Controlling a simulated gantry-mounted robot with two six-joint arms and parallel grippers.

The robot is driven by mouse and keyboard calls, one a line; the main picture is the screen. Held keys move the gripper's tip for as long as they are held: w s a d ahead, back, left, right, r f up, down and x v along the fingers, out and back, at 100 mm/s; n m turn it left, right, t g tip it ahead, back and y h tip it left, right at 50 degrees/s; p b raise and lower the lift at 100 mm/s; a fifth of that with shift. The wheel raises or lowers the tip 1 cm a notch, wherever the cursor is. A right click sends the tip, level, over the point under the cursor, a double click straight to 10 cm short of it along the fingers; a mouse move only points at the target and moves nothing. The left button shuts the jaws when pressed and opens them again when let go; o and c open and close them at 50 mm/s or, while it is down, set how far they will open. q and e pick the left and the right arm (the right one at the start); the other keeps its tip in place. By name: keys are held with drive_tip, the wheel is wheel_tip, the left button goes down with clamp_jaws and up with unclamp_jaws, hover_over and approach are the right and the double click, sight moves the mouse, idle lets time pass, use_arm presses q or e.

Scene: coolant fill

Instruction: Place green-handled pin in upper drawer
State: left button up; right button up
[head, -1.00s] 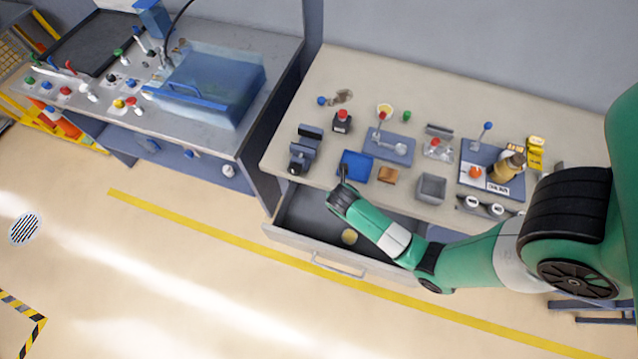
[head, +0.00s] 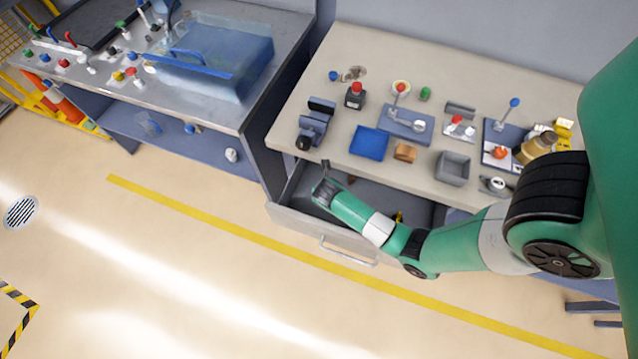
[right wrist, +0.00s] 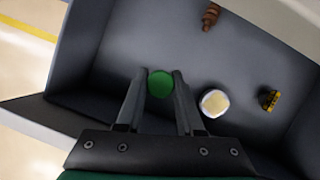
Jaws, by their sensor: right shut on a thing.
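The open upper drawer (head: 292,216) of the right-hand bench is grey inside and shows in both views. My right gripper (head: 325,165) is over the drawer's left part. In the right wrist view my right gripper (right wrist: 160,80) is shut on the green-handled pin (right wrist: 160,84). Only its round green top shows between the fingertips; its shaft is hidden. The drawer floor (right wrist: 115,55) lies beneath it, but I cannot tell whether the pin touches it. In the head view the pin is too small or hidden to make out. My left gripper is not in view.
In the drawer lie a round white-and-yellow thing (right wrist: 214,102), a yellow-and-black thing (right wrist: 270,99) and a brown thing (right wrist: 210,17). The bench top holds a blue mat (head: 369,143), a grey bin (head: 453,168) and a dark vise (head: 314,125) near the drawer.

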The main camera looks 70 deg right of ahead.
drive_tip(key=w+f+b, duration=0.1)
drive_tip(key=w+d+f+b, duration=0.1)
drive_tip(key=f, duration=0.1)
drive_tip(key=w+d+f+b, duration=0.1)
drive_tip(key=f, duration=0.1)
drive_tip(key=shift+w+d+f, duration=0.15)
drive_tip(key=shift+w+f, duration=0.1)
drive_tip(key=shift+w, duration=0.15)
drive_tip(key=shift+w+d+f, duration=0.1)
drive_tip(key=shift+w, duration=0.15)
drive_tip(key=shift+w+d+f+b, duration=0.1)
drive_tip(key=shift+w+f+b, duration=0.05)
drive_tip(key=shift+f+b, duration=0.25)
wheel_tip(320, 180, down, 3)
drive_tip(key=shift+w+r+b, duration=0.1)
drive_tip(key=shift+r+b, duration=0.1)
drive_tip(key=shift+b, duration=0.6)
drive_tip(key=shift+f, duration=0.2)
drive_tip(key=shift+r, duration=0.1)
